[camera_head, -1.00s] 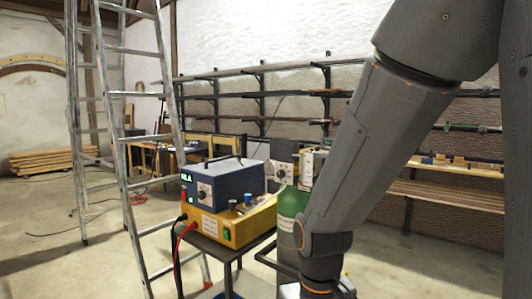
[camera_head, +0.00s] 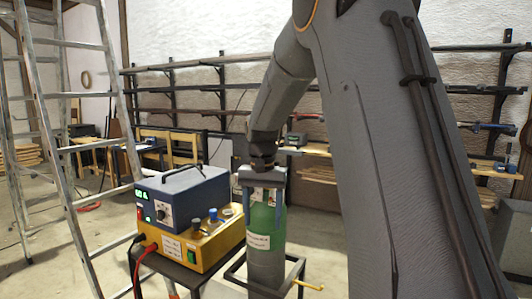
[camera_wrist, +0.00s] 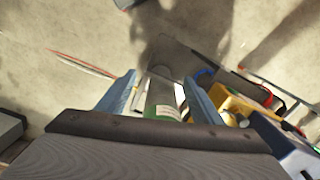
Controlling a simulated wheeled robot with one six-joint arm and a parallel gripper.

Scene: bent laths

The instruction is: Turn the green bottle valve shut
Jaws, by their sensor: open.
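The green bottle (camera_head: 268,222) stands upright, green at the shoulder and grey below, with a pale label. My gripper (camera_head: 262,188) is at its top, pointing down, with its jaws apart. In the wrist view, the blue-grey fingers of my gripper (camera_wrist: 161,84) stand on either side of the green bottle (camera_wrist: 165,103), seen between them. A pale piece shows between the fingers, but I cannot tell whether it is the valve. The head view does not show the valve clearly behind my gripper. Contact between fingers and valve cannot be made out.
A blue box (camera_head: 185,194) with a green display sits on a yellow unit (camera_head: 202,250) on a small table, close left of the bottle. A dark frame with a yellow-tipped bar (camera_head: 308,285) surrounds the bottle's lower part. A ladder (camera_head: 75,150) stands at left; racks line the wall.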

